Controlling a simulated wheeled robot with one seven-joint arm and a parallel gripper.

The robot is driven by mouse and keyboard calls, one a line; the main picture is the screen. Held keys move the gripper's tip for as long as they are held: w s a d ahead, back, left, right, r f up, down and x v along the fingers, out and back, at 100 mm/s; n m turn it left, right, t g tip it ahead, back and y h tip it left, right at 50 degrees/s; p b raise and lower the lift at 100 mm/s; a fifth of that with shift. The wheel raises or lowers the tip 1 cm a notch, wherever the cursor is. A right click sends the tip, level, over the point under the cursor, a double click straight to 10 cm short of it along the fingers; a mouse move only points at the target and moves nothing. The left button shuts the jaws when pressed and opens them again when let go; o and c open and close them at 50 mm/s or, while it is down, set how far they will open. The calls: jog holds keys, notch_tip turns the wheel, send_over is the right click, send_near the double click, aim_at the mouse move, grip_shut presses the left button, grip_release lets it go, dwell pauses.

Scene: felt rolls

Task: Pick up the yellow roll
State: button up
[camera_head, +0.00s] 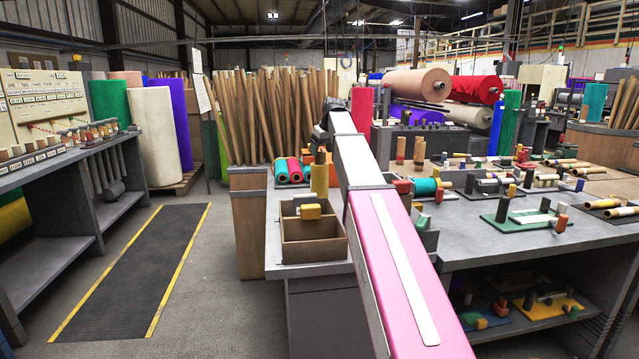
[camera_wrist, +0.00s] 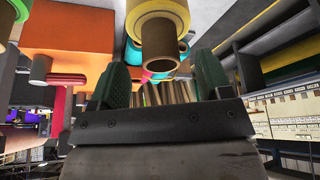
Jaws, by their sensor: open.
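The yellow roll (camera_head: 319,181) stands upright on the grey bench, just behind an open brown box, with its brown core sticking out at the top. In the wrist view the yellow roll (camera_wrist: 158,8) is at the top centre, and its brown core (camera_wrist: 160,45) points down the picture toward the space between my fingers. My gripper (camera_wrist: 160,82) is open and empty, with one dark green finger on each side. In the head view my arm reaches out over the bench beside the roll, and its far end (camera_head: 325,130) is close above it; the fingers are hard to make out there.
The brown box (camera_head: 315,248) holds a small yellow block-like piece (camera_head: 310,212). Pink, red and teal rolls (camera_head: 292,171) lie behind it. The right-hand bench (camera_head: 480,241) carries trays and small rolls. A dark floor mat (camera_head: 135,275) lies clear at the left.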

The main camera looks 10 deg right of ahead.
aim_at(320, 153)
jog(key=x, duration=0.3)
jog(key=shift+w+a+f, duration=0.1)
jog(key=shift+w+f, duration=0.05)
jog(key=shift+f, duration=0.05)
jog(key=c, duration=1.2)
jog(key=shift+r, duration=0.15)
